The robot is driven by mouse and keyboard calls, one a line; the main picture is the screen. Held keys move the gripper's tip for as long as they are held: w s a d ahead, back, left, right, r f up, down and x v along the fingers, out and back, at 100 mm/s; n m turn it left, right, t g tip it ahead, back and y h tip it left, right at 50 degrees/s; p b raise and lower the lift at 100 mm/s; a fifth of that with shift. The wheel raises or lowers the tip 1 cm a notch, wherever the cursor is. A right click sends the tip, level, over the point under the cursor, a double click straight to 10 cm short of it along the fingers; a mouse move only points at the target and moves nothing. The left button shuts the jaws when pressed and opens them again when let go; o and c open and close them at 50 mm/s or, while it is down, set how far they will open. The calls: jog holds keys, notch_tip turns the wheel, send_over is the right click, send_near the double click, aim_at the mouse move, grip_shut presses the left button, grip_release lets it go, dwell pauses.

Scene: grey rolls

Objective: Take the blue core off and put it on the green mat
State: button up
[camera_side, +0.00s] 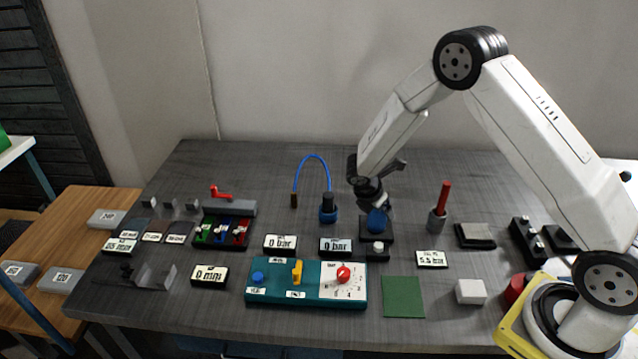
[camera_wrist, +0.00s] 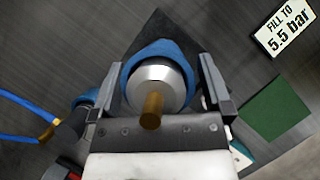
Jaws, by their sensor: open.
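The blue core (camera_side: 377,220) sits on a black stand (camera_side: 368,235) near the middle of the table. In the wrist view the blue core (camera_wrist: 158,50) surrounds a silver cylinder with a brass tip (camera_wrist: 152,108). My gripper (camera_side: 374,200) is just above the core and points down. In the wrist view my gripper (camera_wrist: 158,68) is open, with one finger on each side of the core. Whether the fingers touch it I cannot tell. The green mat (camera_side: 403,297) lies flat and bare at the front right of the stand. It also shows at the right in the wrist view (camera_wrist: 276,108).
A teal control panel (camera_side: 305,302) with a red knob stands left of the mat, and a white block (camera_side: 470,291) to its right. A blue hose (camera_side: 312,157) arches left of my gripper. A cup with a red stick (camera_side: 440,215) stands to the right. A "5.5 bar" card (camera_side: 432,260) lies behind the mat.

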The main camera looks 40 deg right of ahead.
jog(key=c, duration=0.9)
jog(key=shift+r, duration=7.75)
